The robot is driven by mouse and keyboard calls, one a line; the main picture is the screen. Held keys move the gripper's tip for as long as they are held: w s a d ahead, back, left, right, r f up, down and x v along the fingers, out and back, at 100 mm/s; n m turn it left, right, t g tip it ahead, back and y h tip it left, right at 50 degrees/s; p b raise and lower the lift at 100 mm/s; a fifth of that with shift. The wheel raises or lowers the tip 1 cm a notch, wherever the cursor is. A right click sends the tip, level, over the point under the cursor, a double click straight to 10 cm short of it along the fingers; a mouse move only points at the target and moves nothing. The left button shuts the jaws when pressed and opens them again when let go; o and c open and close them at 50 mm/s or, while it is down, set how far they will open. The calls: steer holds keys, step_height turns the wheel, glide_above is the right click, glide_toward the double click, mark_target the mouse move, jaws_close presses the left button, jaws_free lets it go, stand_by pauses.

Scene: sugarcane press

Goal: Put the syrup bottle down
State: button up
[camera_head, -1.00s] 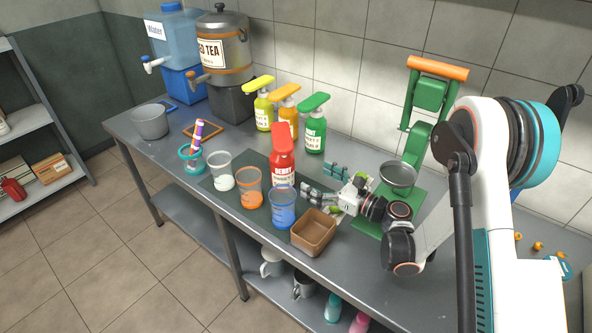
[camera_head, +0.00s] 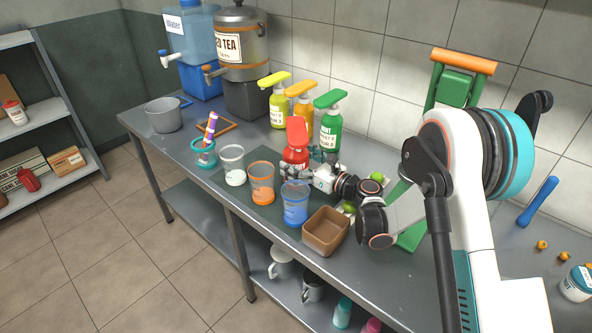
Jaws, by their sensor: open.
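A red pump bottle (camera_head: 294,156) with a red top stands upright on the dark mat (camera_head: 263,208), behind the cups. My gripper (camera_head: 301,164) is open at its right side, with one finger in front of the bottle and the other near its back right. The gripper hides part of the lower bottle, and I cannot tell whether the fingers touch it. A yellow pump bottle (camera_head: 278,110), an orange one (camera_head: 301,115) and a green one (camera_head: 329,133) stand in a row behind it.
Cups with white (camera_head: 233,168), orange (camera_head: 261,185) and blue (camera_head: 295,205) contents stand in front, beside a brown square box (camera_head: 325,230). A green press (camera_head: 455,85) stands right, partly behind my arm. Drink dispensers (camera_head: 240,45) and a grey pot (camera_head: 163,115) stand left.

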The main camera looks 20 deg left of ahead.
steer(key=shift+w+a, duration=0.1)
steer(key=shift+a, duration=0.25)
steer(key=shift+r, duration=0.1)
steer(key=shift+c, duration=0.6)
steer(key=c, duration=1.8)
jaws_close()
steer(key=shift+r, duration=0.1)
